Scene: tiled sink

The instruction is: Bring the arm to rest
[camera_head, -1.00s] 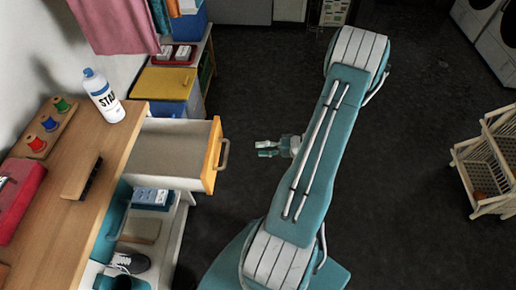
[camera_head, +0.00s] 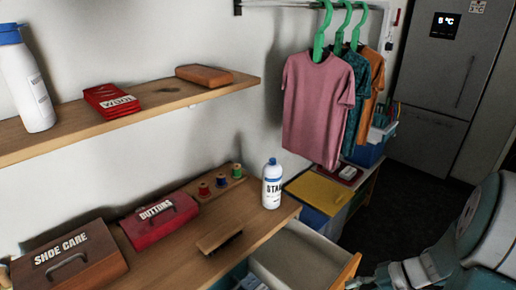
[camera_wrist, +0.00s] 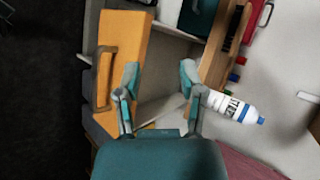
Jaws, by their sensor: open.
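My gripper (camera_wrist: 160,74) is open and empty in the wrist view, its two fingers spread apart. Behind them show the open drawer's orange front (camera_wrist: 121,45) and its light interior. In the head view my arm enters at the lower right, with the gripper end (camera_head: 368,282) low at the bottom edge, just right of the drawer front (camera_head: 346,271). I cannot tell the exact gap between gripper and drawer. The white spray-starch bottle (camera_head: 272,186) stands on the wooden counter; it also shows in the wrist view (camera_wrist: 228,105), right of the fingers.
The counter holds a shoe care box (camera_head: 70,255), a red buttons box (camera_head: 160,219), a brush (camera_head: 219,240) and thread spools (camera_head: 221,180). A shelf (camera_head: 130,118) juts out above. Shirts (camera_head: 317,105) hang by a blue bin (camera_head: 368,152). Dark floor (camera_head: 415,182) lies open toward the fridge.

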